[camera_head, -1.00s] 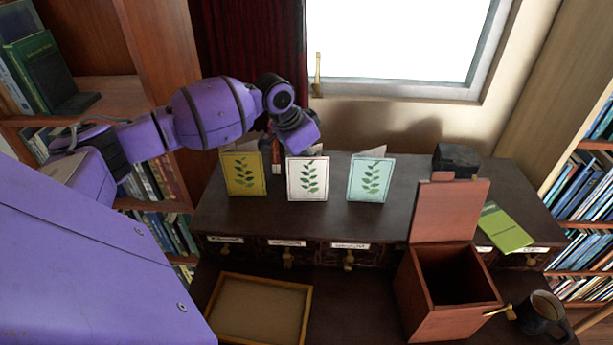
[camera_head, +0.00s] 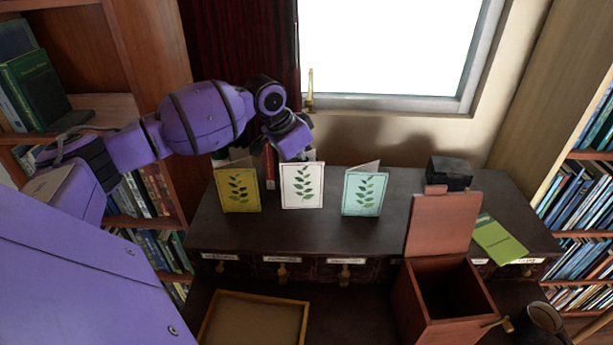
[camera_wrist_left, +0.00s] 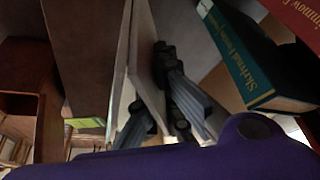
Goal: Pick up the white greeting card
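The white greeting card (camera_head: 302,187), with a green leaf sprig, stands folded open on the desk top between a yellow card (camera_head: 238,188) and a pale teal card (camera_head: 364,193). My left gripper (camera_head: 292,150) is just behind and above the white card in the head view, its fingertips mostly hidden. In the left wrist view, pale card panels (camera_wrist_left: 147,70) stand beside the dark fingers of my left gripper (camera_wrist_left: 160,105). The fingers look apart, with a panel reaching between them; I see no firm grip. My right gripper is not in view.
A red-brown box with its lid raised (camera_head: 440,300) stands at front right, near a dark mug (camera_head: 543,322). A shallow wooden tray (camera_head: 255,297) is at front left. A green booklet (camera_head: 500,240) and black box (camera_head: 450,172) lie right. Books (camera_wrist_left: 262,60) are close to the gripper.

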